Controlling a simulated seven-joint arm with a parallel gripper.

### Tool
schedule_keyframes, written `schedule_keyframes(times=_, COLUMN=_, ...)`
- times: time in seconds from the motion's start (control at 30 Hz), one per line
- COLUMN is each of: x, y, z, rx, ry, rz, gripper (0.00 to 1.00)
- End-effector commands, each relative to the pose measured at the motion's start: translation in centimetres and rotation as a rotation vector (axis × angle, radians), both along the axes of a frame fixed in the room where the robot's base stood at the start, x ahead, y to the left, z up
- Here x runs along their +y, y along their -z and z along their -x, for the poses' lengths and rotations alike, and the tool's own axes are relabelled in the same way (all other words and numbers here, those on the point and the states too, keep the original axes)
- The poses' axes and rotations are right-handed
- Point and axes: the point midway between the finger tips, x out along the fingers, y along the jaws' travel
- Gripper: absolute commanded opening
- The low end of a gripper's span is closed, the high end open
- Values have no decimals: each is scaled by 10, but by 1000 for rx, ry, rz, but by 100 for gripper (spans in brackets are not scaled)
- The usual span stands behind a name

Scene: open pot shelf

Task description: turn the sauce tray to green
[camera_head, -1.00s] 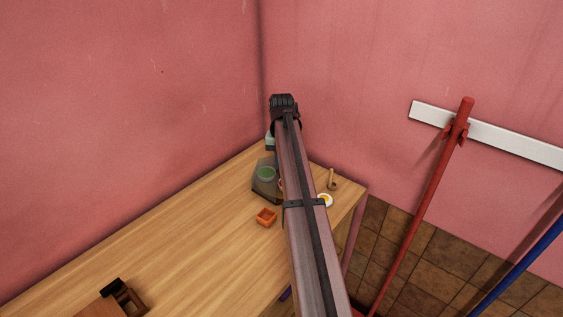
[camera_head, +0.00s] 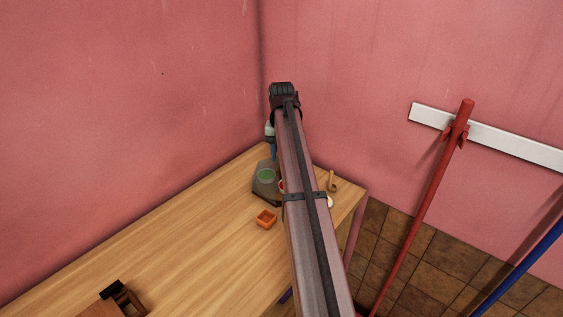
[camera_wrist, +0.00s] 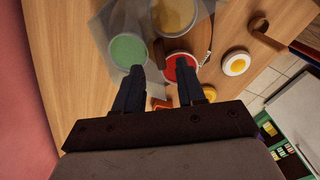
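The sauce tray (camera_head: 262,195) is a dark grey holder at the far end of the wooden table. In the wrist view it looks translucent grey (camera_wrist: 112,55) and carries round green (camera_wrist: 128,50), red (camera_wrist: 181,67) and yellow-brown (camera_wrist: 173,14) sauces. My gripper (camera_wrist: 160,72) is open, its two dark fingers apart with nothing seen between them. It is over the tray's near side, with green by the left finger and red by the right. I cannot tell if a finger touches the tray. In the head view my arm hides the tray's right part.
A small orange square dish (camera_head: 266,218) stands beside the tray. A white dish with a yellow middle (camera_wrist: 236,62) and a wooden utensil (camera_wrist: 268,36) lie to its right. A dark-and-brown object (camera_head: 118,298) sits at the table's near left. Pink walls close in behind the tray.

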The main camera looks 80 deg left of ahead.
Motion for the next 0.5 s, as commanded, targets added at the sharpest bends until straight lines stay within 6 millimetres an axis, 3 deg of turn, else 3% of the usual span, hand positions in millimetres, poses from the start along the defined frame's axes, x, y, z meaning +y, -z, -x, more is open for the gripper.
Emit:
schedule_keyframes(times=0.2, x=1, y=-46, z=0, rx=0, ry=0, rz=-1, gripper=39)
schedule_keyframes(times=0.5, x=1, y=-87, z=0, rx=0, ry=0, rz=0, gripper=39)
